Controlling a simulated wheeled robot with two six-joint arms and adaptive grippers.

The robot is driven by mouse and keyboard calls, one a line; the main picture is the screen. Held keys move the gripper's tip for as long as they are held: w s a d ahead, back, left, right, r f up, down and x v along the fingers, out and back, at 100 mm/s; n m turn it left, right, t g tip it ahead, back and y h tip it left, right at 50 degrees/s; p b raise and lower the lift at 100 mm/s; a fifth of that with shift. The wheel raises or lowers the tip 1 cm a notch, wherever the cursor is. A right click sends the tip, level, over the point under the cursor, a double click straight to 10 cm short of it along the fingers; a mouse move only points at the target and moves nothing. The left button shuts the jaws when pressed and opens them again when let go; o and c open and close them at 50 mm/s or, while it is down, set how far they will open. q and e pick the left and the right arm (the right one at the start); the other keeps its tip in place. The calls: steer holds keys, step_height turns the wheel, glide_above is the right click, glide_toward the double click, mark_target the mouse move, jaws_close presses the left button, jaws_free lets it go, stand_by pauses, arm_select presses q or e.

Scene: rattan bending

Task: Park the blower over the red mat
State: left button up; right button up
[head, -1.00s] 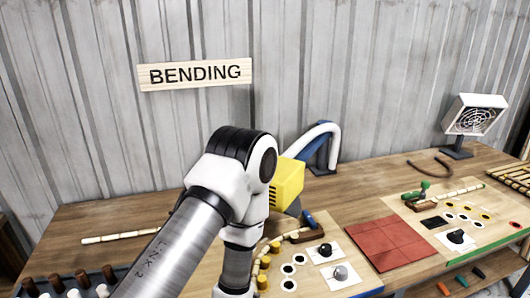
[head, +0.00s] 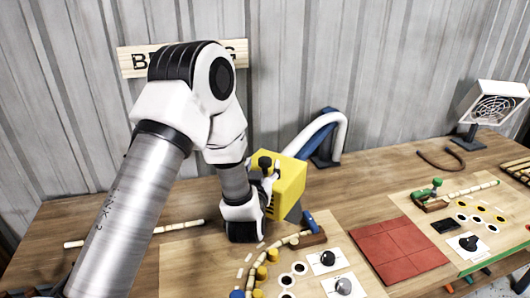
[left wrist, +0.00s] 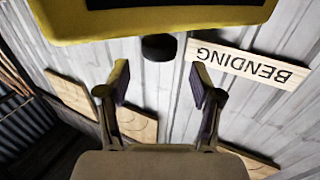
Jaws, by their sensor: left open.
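The yellow blower (head: 290,188) has a boxy body and a dark grey nozzle at its lower right. It is left of and behind the red mat (head: 412,254) in the head view, not over it. My left gripper (head: 270,172) is at the blower's left side, partly hidden by its own wrist. In the left wrist view my left gripper (left wrist: 161,82) is open with nothing visible between its fingers. A black knob (left wrist: 158,47) lies just above the fingertips, next to the blower's yellow body (left wrist: 150,28). My right gripper does not show.
A blue stand with a white hose (head: 335,130) is behind the blower. Boards with a curved rattan piece (head: 265,270), discs and knobs lie in front. A white fan box (head: 493,105) stands at far right. The mat's surface is bare.

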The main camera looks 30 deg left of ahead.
mark_target(264, 163)
arm_select(q)
steer(key=shift+p+x, duration=0.45)
steer(key=shift+x, duration=0.75)
steer(key=w, duration=0.1)
steer(key=w+a+f, duration=0.1)
steer(key=shift+w+f, duration=0.15)
steer(key=shift+w, duration=0.25)
steer(key=shift+s+d, duration=0.1)
steer(key=shift+s, duration=0.15)
steer(key=shift+c, duration=0.9)
steer(key=shift+s+r, duration=0.35)
steer(key=shift+r, duration=0.05)
steer(key=c, duration=0.6)
jaws_close()
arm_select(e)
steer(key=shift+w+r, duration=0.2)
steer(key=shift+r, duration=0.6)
